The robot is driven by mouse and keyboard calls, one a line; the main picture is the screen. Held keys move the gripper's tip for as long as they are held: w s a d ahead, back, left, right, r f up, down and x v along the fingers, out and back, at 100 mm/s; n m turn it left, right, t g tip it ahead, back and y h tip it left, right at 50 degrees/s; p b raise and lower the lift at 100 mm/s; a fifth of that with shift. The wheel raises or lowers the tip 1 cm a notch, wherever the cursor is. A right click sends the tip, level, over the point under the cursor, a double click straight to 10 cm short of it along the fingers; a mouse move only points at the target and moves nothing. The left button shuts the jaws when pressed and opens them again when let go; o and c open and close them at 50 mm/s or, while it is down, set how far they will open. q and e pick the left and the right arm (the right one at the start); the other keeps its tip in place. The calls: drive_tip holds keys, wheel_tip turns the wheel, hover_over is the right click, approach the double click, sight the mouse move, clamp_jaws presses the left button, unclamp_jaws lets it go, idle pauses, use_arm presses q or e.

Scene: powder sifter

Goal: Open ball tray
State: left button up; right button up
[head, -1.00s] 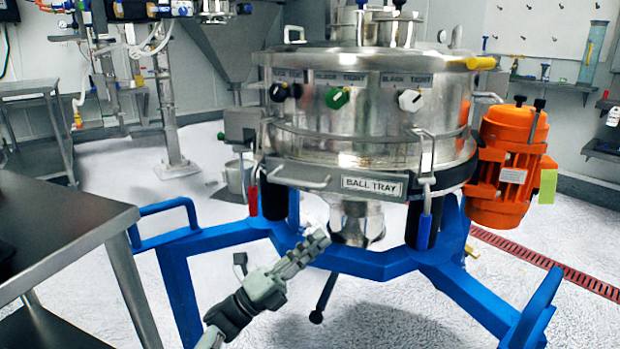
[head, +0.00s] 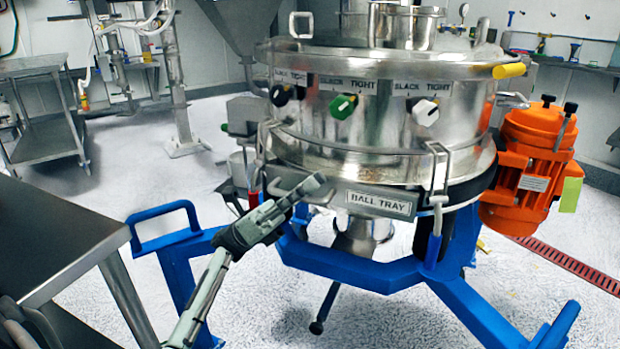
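The ball tray (head: 422,207) is a grey metal front with a "BALL TRAY" label, set low in the round steel sifter (head: 370,130). It looks closed, flush under the sifter body. Its bar handle is at the left of the label. My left gripper (head: 318,186) reaches up from the lower left, its fingertips in front of the tray's handle and hiding part of it. I cannot tell whether it touches the handle or how far apart its fingers are. A latch with a blue grip (head: 435,240) hangs to the right of the tray. My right gripper is not in view.
A blue frame (head: 350,269) carries the sifter and spreads in front of it. An orange motor (head: 530,165) is on the right. A steel table (head: 60,235) stands close at the left. White floor is open at the bottom right.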

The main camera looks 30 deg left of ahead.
use_arm(q)
drive_tip(key=shift+w+d+r, duration=0.1)
drive_tip(key=shift+d+r, duration=0.1)
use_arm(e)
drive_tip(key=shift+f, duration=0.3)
use_arm(q)
clamp_jaws()
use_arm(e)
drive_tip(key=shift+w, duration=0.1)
